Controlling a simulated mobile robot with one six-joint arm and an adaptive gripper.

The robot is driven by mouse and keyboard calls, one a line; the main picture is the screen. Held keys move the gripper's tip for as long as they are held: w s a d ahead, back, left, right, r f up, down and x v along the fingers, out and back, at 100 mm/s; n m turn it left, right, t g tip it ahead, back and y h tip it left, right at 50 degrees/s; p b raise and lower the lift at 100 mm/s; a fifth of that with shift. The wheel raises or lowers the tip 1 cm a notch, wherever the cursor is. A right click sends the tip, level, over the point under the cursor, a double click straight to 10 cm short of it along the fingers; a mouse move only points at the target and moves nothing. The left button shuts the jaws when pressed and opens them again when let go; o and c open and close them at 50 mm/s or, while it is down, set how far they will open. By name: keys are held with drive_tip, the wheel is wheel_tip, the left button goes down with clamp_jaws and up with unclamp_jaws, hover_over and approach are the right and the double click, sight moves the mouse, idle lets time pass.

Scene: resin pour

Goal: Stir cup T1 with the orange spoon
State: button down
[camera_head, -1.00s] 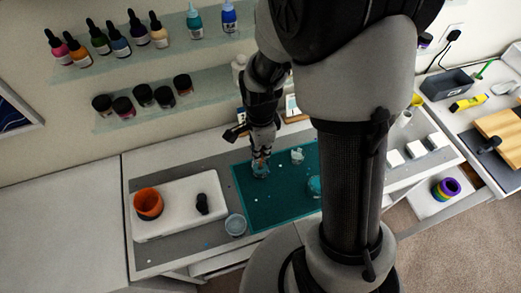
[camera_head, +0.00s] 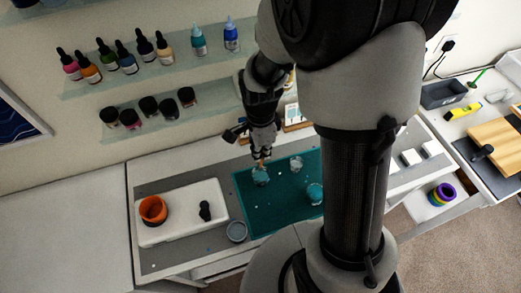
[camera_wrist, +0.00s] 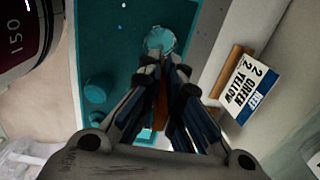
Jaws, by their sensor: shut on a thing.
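My gripper (camera_head: 262,151) is shut on the orange spoon (camera_wrist: 161,104), whose handle runs between the fingers in the wrist view. In the head view the spoon (camera_head: 262,162) points down at a clear cup with pale blue contents (camera_head: 260,177) on the green mat (camera_head: 240,196). This cup also shows just beyond the fingertips in the wrist view (camera_wrist: 160,39). The spoon's lower end is hard to see, so I cannot tell how deep it sits. No T1 label is readable. Two similar cups, one clear (camera_head: 296,163) and one teal (camera_head: 315,193), stand to the right.
Another cup (camera_head: 237,231) stands by the mat's front left corner. A white tray (camera_head: 178,226) holds an orange cup (camera_head: 153,209) and a small black object (camera_head: 205,210). A printed card (camera_wrist: 251,87) stands near the gripper. Shelves of bottles hang behind.

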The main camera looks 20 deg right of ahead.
drive_tip(key=shift+r+p, duration=2.05)
drive_tip(key=shift+r, duration=0.55)
drive_tip(key=shift+f, duration=0.1)
